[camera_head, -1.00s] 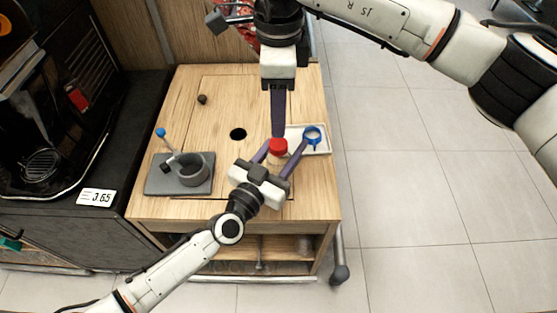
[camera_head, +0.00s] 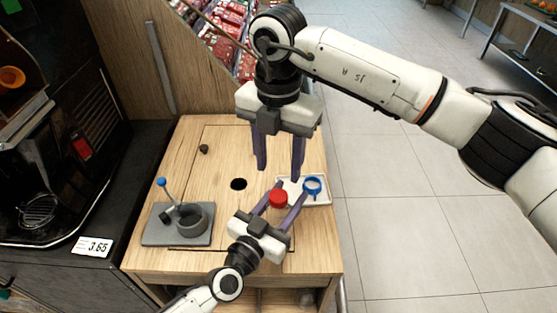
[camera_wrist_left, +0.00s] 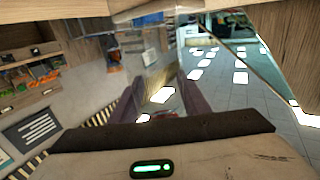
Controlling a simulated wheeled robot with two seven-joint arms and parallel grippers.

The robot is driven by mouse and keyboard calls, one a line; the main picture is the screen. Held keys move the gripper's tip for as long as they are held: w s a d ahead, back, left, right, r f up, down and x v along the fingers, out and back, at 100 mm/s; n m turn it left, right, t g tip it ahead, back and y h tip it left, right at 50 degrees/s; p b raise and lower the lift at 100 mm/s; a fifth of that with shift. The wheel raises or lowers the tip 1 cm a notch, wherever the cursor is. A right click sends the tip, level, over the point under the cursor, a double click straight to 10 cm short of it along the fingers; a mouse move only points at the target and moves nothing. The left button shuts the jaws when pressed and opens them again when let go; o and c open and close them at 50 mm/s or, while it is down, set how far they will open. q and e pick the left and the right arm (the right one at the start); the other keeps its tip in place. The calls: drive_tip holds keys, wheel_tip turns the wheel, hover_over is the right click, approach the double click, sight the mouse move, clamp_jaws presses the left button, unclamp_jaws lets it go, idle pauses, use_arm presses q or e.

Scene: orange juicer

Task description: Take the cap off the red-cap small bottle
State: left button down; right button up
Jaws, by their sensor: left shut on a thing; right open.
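The red cap (camera_head: 278,198) sits over the small bottle near the right side of the wooden table top; the bottle's body is mostly hidden below it. My left gripper (camera_head: 287,195) comes in from the front, with one purple finger on each side of the bottle, shut on it. In the left wrist view its two fingers (camera_wrist_left: 163,100) are seen, but the bottle is unclear between them. My right gripper (camera_head: 280,173) points down behind the cap, open and empty, its fingers apart and clear of the cap.
A white tray (camera_head: 322,200) with a blue-rimmed strainer (camera_head: 312,185) is close on the right.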

sight(279, 195)
drive_tip(key=m, duration=1.2)
drive_tip(key=shift+f+m, duration=0.1)
drive_tip(key=shift+m, duration=0.3)
drive_tip(key=shift+f, duration=3.95)
